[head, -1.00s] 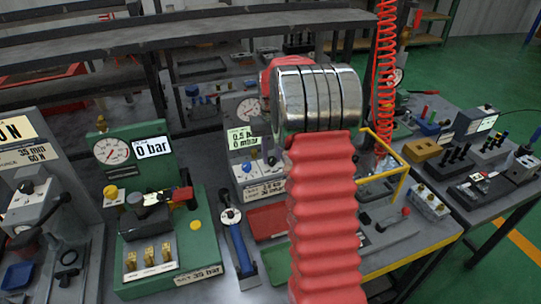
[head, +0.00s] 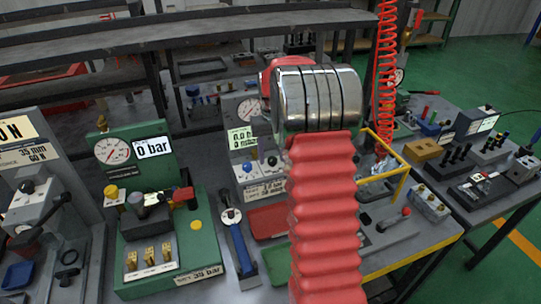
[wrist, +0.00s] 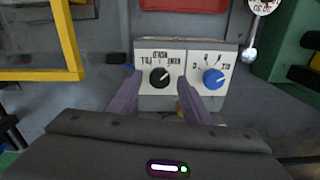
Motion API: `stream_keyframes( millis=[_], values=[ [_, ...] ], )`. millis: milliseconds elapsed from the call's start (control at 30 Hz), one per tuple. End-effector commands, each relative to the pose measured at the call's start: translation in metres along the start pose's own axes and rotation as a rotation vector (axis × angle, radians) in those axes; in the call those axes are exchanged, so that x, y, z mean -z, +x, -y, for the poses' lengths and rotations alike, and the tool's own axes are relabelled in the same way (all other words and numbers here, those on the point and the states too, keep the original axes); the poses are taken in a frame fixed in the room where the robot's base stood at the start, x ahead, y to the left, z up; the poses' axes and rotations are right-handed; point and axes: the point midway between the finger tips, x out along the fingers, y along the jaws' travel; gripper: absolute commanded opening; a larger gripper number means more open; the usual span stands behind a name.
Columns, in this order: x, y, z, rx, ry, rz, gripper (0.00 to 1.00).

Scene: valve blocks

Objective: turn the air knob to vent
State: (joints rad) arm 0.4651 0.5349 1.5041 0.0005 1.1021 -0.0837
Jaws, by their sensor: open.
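The black air knob (wrist: 160,77) sits on a pale panel (wrist: 147,98) in the wrist view, with small labels around it, the left one like "FILL" and the right one like "VENT". Its pale mark seems to point up and right, towards the right label. My gripper (wrist: 159,84) is open, one finger at each side of the knob; whether they touch it I cannot tell. In the head view the panel stands under a gauge display (head: 241,138) that reads about 0.0 bar.
A blue knob (wrist: 213,78) is just right of my right finger. A yellow frame (wrist: 66,45) stands at the left in the wrist view. A green gauge block (head: 207,240) and a blue-handled tool (head: 240,250) are left of my arm in the head view.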

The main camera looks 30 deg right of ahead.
Motion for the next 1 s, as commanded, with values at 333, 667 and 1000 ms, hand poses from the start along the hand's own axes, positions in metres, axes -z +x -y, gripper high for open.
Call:
stream_keyframes(
  millis=[333,667,1000],
  values=[
    [0.001,-0.022,0.0,-0.001,0.0,-0.003,0.45],
    [0.001,-0.077,0.0,-0.001,0.0,-0.003,0.45],
    [0.002,-0.128,0.001,0.0,0.0,-0.002,0.45]
  ],
)
